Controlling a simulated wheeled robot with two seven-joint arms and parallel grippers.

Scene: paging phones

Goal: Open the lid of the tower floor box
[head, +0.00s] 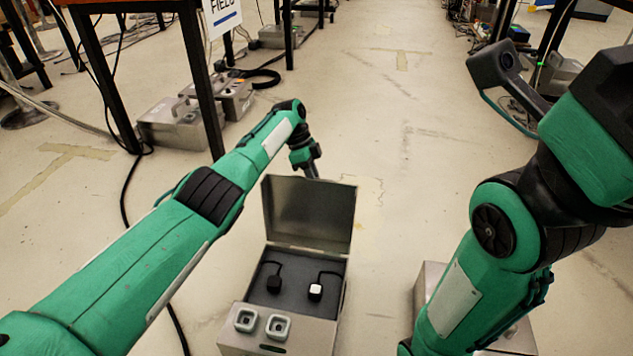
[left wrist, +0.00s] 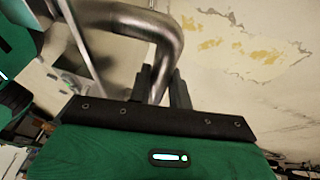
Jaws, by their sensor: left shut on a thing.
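A grey metal floor box (head: 240,342) stands on the floor at the bottom middle of the head view. Its lid (head: 310,212) is raised, standing roughly upright at the far side. The dark inside shows a black plug (head: 274,284) and a white-faced plug (head: 316,291) on cords. My left gripper (head: 309,170) is at the lid's top edge. In the left wrist view its black fingers are shut on a bent metal handle (left wrist: 165,40). I see no tower label.
Another metal box (head: 431,280) stands at the right, partly hidden by my right arm. Grey boxes (head: 172,124) and a black cable (head: 124,190) lie by the table leg (head: 203,85) at the left. The floor (head: 400,130) beyond the lid is clear.

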